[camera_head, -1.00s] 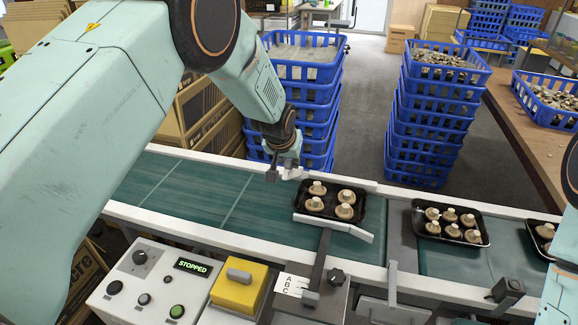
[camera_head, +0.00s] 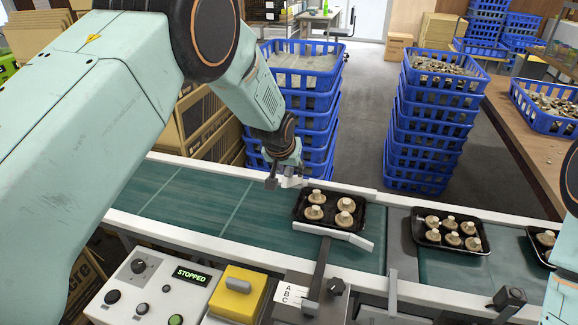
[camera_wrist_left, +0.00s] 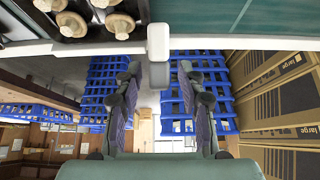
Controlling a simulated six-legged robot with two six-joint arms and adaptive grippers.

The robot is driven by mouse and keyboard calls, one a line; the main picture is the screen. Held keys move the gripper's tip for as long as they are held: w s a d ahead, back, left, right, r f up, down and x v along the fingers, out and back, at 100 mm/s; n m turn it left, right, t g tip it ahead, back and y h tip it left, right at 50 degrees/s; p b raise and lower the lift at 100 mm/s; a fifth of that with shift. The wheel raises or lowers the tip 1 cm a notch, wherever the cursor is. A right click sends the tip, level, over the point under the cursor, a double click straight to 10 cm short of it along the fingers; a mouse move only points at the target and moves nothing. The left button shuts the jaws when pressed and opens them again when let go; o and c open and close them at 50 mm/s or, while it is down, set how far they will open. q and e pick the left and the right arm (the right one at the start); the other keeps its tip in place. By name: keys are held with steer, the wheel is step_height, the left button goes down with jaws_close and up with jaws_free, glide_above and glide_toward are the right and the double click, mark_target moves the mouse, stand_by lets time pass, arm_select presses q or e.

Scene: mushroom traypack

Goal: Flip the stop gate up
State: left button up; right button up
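My left gripper (camera_head: 281,180) points down over the conveyor's far edge, just left of a black tray (camera_head: 358,222) of mushrooms. Its two fingers are apart in the left wrist view (camera_wrist_left: 159,72). A small white tab (camera_head: 291,182) is at the fingertips. In the left wrist view the tab (camera_wrist_left: 158,44) hangs from a white rail, and its end lies between the fingertips; I cannot tell whether they touch it. This tab may be part of the stop gate, but its hinge is not clear. My right gripper is out of view.
The green conveyor belt (camera_head: 190,200) runs across, with a second tray (camera_head: 418,236) farther right. A white angled guide (camera_head: 335,238) sits before the first tray. The control box (camera_head: 137,303) reads STOPPED. Blue crate stacks (camera_head: 428,135) stand behind the belt.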

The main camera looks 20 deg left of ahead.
arm_select(q)
steer(key=v, duration=1.2)
steer(key=shift+c, duration=0.5)
